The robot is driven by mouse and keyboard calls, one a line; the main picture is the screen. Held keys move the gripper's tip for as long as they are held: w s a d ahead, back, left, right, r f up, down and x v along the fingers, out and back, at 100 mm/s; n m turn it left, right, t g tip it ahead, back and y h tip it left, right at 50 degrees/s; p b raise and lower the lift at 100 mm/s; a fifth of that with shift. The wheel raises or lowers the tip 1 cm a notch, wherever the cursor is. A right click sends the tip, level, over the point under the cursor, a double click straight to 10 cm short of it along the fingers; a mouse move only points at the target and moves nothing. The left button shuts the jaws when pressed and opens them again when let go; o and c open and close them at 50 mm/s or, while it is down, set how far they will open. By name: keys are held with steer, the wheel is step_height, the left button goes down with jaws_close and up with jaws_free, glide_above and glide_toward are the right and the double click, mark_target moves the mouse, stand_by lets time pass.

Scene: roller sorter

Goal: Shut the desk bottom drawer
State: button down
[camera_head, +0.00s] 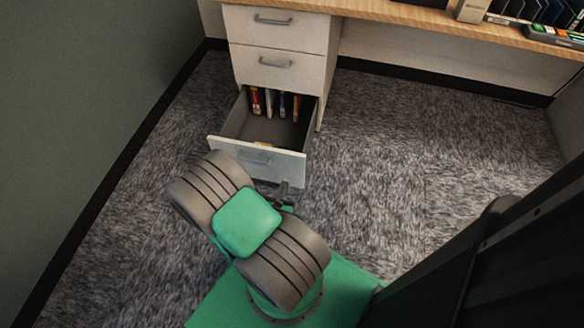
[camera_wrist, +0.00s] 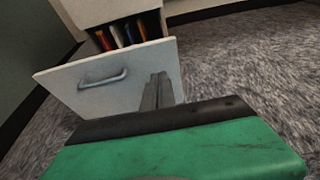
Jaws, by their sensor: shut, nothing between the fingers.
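The desk's bottom drawer (camera_head: 258,158) is pulled out toward me in the head view. It has a white front, dark inside walls and several upright books (camera_head: 275,102) near its back. Its front and grey handle (camera_wrist: 103,79) show large in the wrist view. My gripper (camera_head: 283,188) is low, by the right part of the drawer front, mostly hidden behind my arm in the head view. In the wrist view my gripper (camera_wrist: 156,85) has its fingers together and empty, in front of the right part of the drawer front. I cannot tell if they touch it.
The two upper drawers (camera_head: 277,63) are shut. The wooden desktop (camera_head: 400,14) runs along the top with folders and a small tray at the right. A green wall (camera_head: 90,90) stands at the left. The carpet (camera_head: 420,150) to the right is clear.

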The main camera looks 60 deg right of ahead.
mark_target(294, 160)
steer(key=x, duration=0.3)
steer(key=b+x, duration=0.1)
steer(key=x, duration=0.3)
steer(key=b+x, duration=0.1)
steer(key=x, duration=0.3)
steer(key=shift+d+r, duration=0.3)
steer(key=shift+d, duration=0.05)
steer(key=shift+w+d, duration=0.1)
steer(key=shift+d, duration=0.25)
steer(key=shift+w+d+b, duration=0.1)
steer(key=shift+b, duration=0.2)
